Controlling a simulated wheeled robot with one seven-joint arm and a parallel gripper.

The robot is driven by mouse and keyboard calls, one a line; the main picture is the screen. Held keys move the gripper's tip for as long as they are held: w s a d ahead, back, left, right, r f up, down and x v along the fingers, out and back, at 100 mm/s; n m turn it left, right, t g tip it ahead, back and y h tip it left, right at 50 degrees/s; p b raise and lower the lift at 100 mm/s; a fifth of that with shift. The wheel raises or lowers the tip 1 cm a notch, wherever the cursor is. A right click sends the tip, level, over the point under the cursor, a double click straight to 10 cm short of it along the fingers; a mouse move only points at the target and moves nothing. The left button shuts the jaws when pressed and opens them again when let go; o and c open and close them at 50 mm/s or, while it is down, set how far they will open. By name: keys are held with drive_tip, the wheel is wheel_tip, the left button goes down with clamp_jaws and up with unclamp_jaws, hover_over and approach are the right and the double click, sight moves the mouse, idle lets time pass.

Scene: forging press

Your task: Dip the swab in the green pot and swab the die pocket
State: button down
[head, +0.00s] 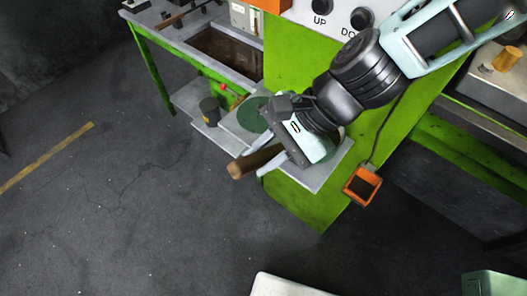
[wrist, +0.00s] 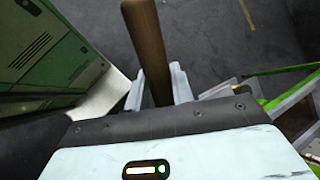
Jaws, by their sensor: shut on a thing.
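My gripper (head: 283,158) is shut on the brown wooden handle of the swab (head: 255,162), above the small grey shelf at the green press. In the wrist view the handle (wrist: 147,45) stands between the two grey fingers (wrist: 158,88). The swab's head is hidden in both views. A round dark-green shape (head: 252,114), possibly the green pot, lies left of my wrist and is partly covered by it. I cannot make out the die pocket in either view.
A dark pot (head: 209,111) stands on the low shelf at left. An orange box (head: 362,185) hangs right of the grey shelf (head: 340,158). A brass-coloured cylinder (head: 507,59) sits on a grey block at far right. The floor at left is clear.

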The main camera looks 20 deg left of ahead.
drive_tip(key=shift+r+p, duration=3.15)
drive_tip(key=shift+r, duration=0.5)
drive_tip(key=shift+r, duration=0.15)
drive_tip(key=shift+r+p, duration=1.4)
